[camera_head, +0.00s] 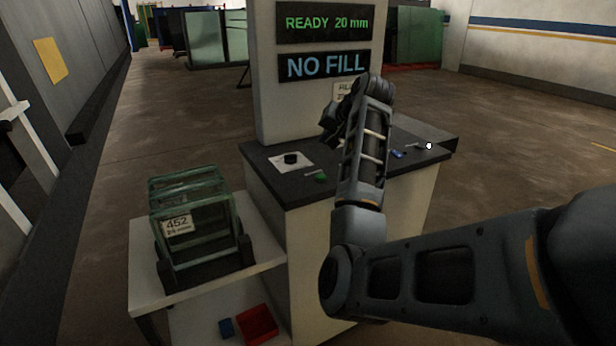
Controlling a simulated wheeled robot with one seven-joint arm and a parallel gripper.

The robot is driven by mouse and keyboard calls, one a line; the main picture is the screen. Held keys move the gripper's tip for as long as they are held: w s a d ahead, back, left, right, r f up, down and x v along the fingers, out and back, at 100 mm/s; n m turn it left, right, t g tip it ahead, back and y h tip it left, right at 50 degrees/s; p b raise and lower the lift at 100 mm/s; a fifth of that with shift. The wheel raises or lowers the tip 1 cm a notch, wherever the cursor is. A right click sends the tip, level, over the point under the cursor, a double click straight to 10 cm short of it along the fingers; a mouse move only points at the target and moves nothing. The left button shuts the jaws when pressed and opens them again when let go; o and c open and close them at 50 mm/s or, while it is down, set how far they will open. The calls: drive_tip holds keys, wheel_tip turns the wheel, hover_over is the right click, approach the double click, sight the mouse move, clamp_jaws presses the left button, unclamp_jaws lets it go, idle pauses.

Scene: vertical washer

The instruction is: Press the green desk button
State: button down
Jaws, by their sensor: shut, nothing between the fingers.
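The green desk button (320,177) is a small green piece near the front edge of the dark desk top (290,188), left of my forearm. My gripper (331,121) is a small dark shape at the end of the raised arm, above and slightly right of the green button and apart from it in the picture. It looks shut and empty, and the wrist hides part of it. My forearm covers the middle of the desk top.
A black knob on a white plate (304,166) sits left of the button. Small blue and white items (398,154) lie right of my arm. A panel (325,66) reading "NO FILL" stands behind. Glass panes (190,215) stand on a lower shelf at left, above a red bin (258,325).

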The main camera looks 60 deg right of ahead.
drive_tip(key=shift+w+a+r, duration=0.1)
drive_tip(key=shift+w+r, duration=0.2)
drive_tip(key=shift+r, duration=0.15)
drive_tip(key=shift+f, duration=0.15)
drive_tip(key=b, duration=0.7)
hover_over(323, 177)
wheel_tip(323, 177, down, 7)
drive_tip(key=shift+s+r, duration=0.1)
drive_tip(key=shift+r, duration=0.05)
drive_tip(key=shift+f, duration=0.95)
drive_tip(key=shift+f, duration=0.2)
idle(0.7)
drive_tip(key=shift+f, duration=0.2)
